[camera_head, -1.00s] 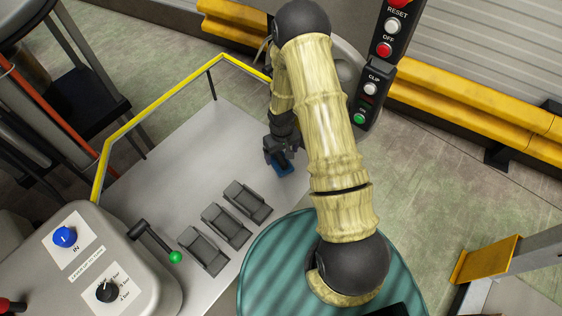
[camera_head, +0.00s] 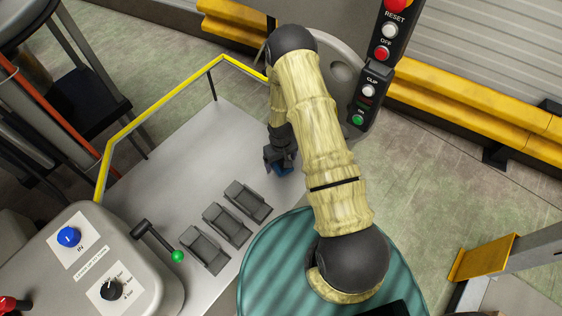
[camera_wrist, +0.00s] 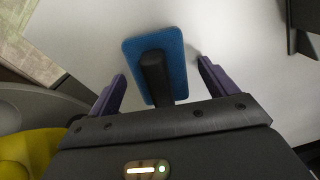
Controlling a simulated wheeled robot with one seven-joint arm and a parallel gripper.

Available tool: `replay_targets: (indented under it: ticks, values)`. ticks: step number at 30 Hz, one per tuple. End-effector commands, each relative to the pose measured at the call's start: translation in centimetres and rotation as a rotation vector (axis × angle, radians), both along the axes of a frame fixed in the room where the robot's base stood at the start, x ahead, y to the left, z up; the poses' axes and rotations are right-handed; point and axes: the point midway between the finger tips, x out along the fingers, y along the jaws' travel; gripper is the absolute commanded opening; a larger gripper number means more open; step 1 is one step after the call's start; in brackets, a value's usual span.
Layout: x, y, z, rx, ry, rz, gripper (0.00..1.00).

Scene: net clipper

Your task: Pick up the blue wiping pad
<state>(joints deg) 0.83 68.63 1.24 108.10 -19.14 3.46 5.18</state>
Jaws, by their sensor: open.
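The blue wiping pad (camera_wrist: 174,46) lies on the grey tabletop, with a dark upright handle (camera_wrist: 153,74) on its top. In the wrist view my gripper (camera_wrist: 162,78) is open, with one purple finger on each side of the handle and a gap on both sides. I cannot tell how far the fingertips are above the tabletop.
Several grey holders (camera_head: 227,225) stand in a row on the table (camera_head: 165,150) near the gripper. A yellow rail (camera_head: 150,108) edges the table's far side. A control box (camera_head: 90,265) with a green-tipped lever (camera_head: 177,256) is at lower left. A button panel (camera_head: 376,75) rises at upper right.

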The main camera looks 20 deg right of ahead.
Motion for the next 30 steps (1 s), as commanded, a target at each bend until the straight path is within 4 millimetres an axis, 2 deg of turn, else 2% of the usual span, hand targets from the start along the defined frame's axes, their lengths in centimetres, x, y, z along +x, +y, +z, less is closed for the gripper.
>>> replay_targets:
  ticks: [14,21,22,24,30]
  values:
    - [0.0,-0.05,0.02,0.0,0.0,-0.001,0.85]
    - [0.0,-0.06,0.03,0.0,0.0,-0.001,0.39]
    - [0.0,-0.06,0.03,0.0,0.0,-0.001,0.36]
    - [0.01,-0.06,0.04,0.0,0.0,-0.001,0.32]
    - [0.02,-0.06,0.13,0.0,0.0,-0.001,0.32]
